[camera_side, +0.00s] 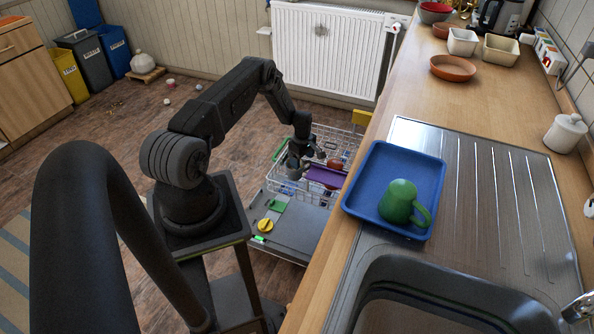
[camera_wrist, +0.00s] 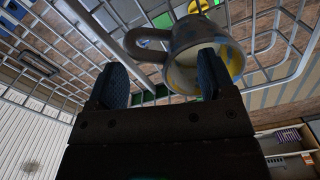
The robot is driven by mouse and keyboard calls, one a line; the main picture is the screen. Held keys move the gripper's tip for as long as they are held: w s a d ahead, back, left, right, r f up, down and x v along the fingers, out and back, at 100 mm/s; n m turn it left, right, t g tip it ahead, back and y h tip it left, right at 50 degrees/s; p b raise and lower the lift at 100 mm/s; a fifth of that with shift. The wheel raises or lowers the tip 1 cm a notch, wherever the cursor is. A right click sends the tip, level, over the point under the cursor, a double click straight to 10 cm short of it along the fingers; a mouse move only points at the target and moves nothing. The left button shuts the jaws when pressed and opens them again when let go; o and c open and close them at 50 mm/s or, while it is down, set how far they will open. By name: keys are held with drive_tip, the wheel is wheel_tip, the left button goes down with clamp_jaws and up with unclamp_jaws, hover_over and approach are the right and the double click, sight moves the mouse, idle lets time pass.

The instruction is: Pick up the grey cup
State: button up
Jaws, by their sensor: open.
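The grey cup (camera_wrist: 185,35) shows at the top of the wrist view, with its handle at the left and its yellow and blue inside facing me. In the side view the cup (camera_side: 294,167) stands in the wire rack, partly hidden by my gripper (camera_side: 305,148). In the wrist view my gripper (camera_wrist: 160,80) is open. Its right finger overlaps the cup's mouth; I cannot tell whether it is inside the cup or only in front of it. The left finger is apart from the cup, to the left below the handle. Nothing is held.
The wire rack (camera_side: 330,133) of the open dishwasher surrounds the cup closely. A purple item (camera_side: 325,176) and other dishes lie to its right. The wooden counter carries a blue tray (camera_side: 362,190) with a green mug (camera_side: 400,201), beside a sink (camera_side: 420,290).

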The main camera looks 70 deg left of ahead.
drive_tip(key=shift+f, duration=0.45)
clamp_jaws()
idle(0.4)
